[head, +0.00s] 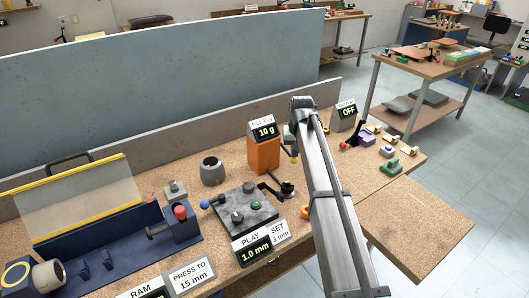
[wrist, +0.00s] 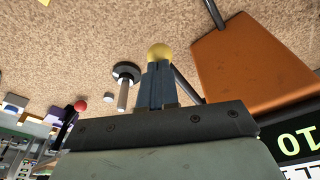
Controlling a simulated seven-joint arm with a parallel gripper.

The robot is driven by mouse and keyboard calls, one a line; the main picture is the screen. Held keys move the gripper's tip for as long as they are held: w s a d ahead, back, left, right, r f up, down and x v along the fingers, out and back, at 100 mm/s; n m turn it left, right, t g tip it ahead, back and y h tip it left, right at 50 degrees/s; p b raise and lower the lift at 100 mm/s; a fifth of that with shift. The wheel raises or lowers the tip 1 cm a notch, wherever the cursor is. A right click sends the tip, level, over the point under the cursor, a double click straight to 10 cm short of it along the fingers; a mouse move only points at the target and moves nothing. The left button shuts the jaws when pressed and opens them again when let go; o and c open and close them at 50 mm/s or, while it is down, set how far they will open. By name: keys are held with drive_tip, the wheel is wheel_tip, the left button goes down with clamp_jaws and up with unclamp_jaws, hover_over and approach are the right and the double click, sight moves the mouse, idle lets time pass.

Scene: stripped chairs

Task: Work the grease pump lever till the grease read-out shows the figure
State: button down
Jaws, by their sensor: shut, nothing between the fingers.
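The orange grease pump (head: 264,156) stands on the bench, with its read-out (head: 265,132) on top showing 10 g. The small sign above the read-out is too blurred for me to be sure of its figure. The pump body also fills the upper right of the wrist view (wrist: 255,65), with the read-out upside down (wrist: 300,145). The lever's yellow knob (wrist: 160,52) shows at the tips of my gripper (wrist: 159,66). The fingers are shut with nothing between them; whether they touch the knob I cannot tell.
A grey plate with knobs (head: 240,212) and a grey ring (head: 212,171) stand left of the pump. A dark round piece with a peg (wrist: 125,80) lies near the fingers. An OFF display (head: 347,113) stands behind right. A low grey wall backs the bench.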

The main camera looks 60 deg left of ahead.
drive_tip(key=w+a+v, duration=0.1)
drive_tip(key=a+v, duration=0.1)
drive_tip(key=v, duration=0.9)
drive_tip(key=shift+r, duration=0.4)
drive_tip(key=shift+d, duration=0.1)
idle(0.5)
